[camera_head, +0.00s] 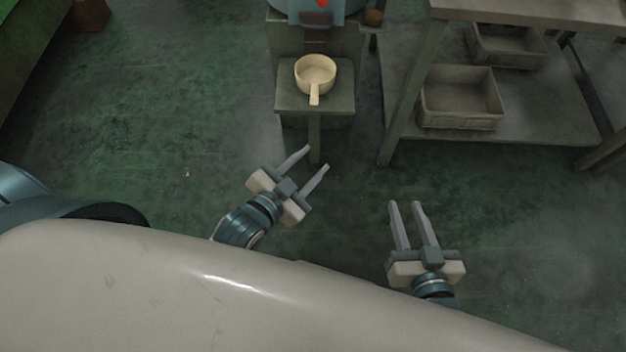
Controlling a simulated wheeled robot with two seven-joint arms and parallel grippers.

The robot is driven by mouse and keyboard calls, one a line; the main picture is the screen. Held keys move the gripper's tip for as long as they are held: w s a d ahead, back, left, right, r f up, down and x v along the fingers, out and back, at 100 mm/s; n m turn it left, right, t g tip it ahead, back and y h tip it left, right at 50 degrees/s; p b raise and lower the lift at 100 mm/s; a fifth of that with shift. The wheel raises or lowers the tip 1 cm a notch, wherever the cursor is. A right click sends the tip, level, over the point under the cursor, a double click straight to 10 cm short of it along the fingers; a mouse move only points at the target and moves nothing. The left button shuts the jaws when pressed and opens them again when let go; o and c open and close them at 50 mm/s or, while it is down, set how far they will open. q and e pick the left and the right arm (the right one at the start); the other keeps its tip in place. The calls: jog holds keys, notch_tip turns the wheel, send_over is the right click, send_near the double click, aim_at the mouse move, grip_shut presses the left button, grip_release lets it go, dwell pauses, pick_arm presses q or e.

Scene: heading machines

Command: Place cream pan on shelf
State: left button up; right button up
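The cream pan (316,73) stands upright on a small grey-green stand (288,101) at the top middle, its handle pointing toward me. The shelf (545,122) is a low board under a table at the upper right. My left gripper (315,158) is open and empty, in front of and below the pan's stand, apart from the pan. My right gripper (404,204) is open and empty over the floor, with its fingers pointing toward the shelf's left side.
A grey bin (461,125) stands on the shelf's left part, and another bin (508,58) sits behind it. The table top (530,10) overhangs the shelf, with a leg (402,105) at its left. A machine (318,12) rises behind the stand.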

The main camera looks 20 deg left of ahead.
pick_arm(q)
jog(key=s+d+r+n+h, duration=0.1)
jog(key=s+d+r+n, duration=0.1)
jog(key=s, duration=0.4)
jog(key=d+n, duration=0.1)
jog(key=n, duration=0.1)
jog(key=shift+s+r+n+h, duration=0.25)
jog(key=shift+r+n+h, duration=0.05)
jog(key=shift+r+n, duration=0.1)
